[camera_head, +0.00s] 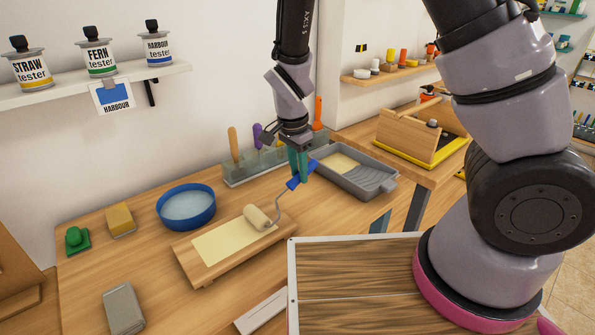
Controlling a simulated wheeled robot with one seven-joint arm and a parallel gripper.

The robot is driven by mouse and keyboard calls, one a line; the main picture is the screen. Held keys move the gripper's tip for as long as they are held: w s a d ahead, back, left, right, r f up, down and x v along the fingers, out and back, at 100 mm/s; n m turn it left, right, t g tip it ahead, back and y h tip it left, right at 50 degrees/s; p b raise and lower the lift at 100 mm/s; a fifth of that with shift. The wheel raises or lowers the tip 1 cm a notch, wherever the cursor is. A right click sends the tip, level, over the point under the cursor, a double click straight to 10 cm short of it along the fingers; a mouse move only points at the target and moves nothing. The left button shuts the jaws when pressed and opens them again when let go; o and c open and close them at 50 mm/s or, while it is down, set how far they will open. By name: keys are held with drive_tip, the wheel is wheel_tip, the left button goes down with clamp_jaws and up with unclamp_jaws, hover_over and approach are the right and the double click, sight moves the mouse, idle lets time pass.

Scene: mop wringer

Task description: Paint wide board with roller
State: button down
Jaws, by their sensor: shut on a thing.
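My gripper (301,168) is shut on the blue handle of the paint roller (256,217). The roller's pale yellow sleeve is at the right part of the wide board (190,248), seemingly touching its surface. The board lies on the wooden workbench. Most of its top shows a pale yellow area, with bare wood along the front edge and right end. The grey paint tray (378,182) stands behind and right of the roller, with pale yellow paint in its well. A sign (114,95) under the shelf shows a blue swatch and reads HARBOUR.
A blue bowl of water (187,207), yellow sponge (121,219), green scrubber (76,239) and grey block (122,307) sit around the board. A rack of handled tools (245,168) stands behind. Tester pots (98,57) line the wall shelf. A wooden toolbox (420,137) stands right.

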drive_tip(key=shift+r, duration=3)
drive_tip(key=c, duration=1.2)
unclamp_jaws()
clamp_jaws()
